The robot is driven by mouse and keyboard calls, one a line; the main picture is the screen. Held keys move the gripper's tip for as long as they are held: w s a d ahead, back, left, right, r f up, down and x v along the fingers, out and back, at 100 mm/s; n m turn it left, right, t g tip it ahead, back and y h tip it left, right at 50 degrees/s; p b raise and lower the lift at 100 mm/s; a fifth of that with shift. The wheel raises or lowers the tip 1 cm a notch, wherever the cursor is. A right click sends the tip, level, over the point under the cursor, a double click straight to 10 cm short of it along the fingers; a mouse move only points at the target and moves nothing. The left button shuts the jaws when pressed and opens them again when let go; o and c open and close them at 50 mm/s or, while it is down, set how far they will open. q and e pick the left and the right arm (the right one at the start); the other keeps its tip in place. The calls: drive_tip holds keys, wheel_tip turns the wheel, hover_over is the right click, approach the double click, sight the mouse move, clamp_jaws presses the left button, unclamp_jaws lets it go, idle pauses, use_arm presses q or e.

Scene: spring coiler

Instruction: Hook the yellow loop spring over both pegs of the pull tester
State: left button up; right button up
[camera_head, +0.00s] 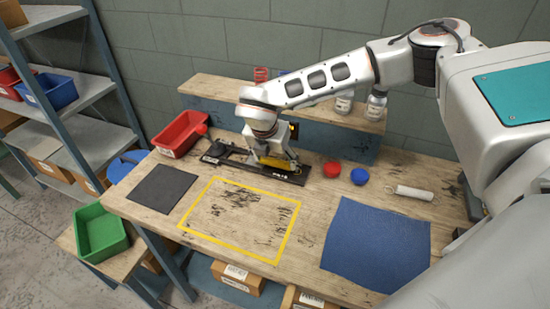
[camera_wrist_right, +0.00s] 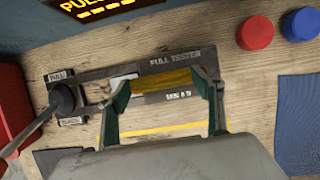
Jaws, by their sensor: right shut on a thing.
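The pull tester (camera_head: 213,160) is a long black base on the workbench, with a lever. In the wrist view its labelled plate (camera_wrist_right: 175,59) runs behind my fingers, and its black lever knob (camera_wrist_right: 62,97) is at the left. My right gripper (camera_head: 273,160) is low over the right part of the tester. In the wrist view its two fingertips (camera_wrist_right: 164,86) are at the two ends of the yellow loop spring (camera_wrist_right: 163,78), which spans between them across the tester. The pegs are hidden or too small to make out, so I cannot tell whether the spring touches them. My left gripper is not in view.
A red bin (camera_head: 181,132) stands left of the tester. A red button (camera_head: 331,169), a blue button (camera_head: 359,176) and a white cylinder (camera_head: 411,192) lie to its right. A blue mat (camera_head: 375,245) and a yellow-outlined area (camera_head: 240,222) are in front. A shelf (camera_head: 225,96) with jars runs behind.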

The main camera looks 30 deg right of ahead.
drive_tip(key=o, duration=1.2)
drive_tip(key=shift+r, duration=0.1)
drive_tip(key=v, duration=1.2)
drive_tip(key=shift+a, duration=0.1)
drive_tip(key=shift+s, duration=0.1)
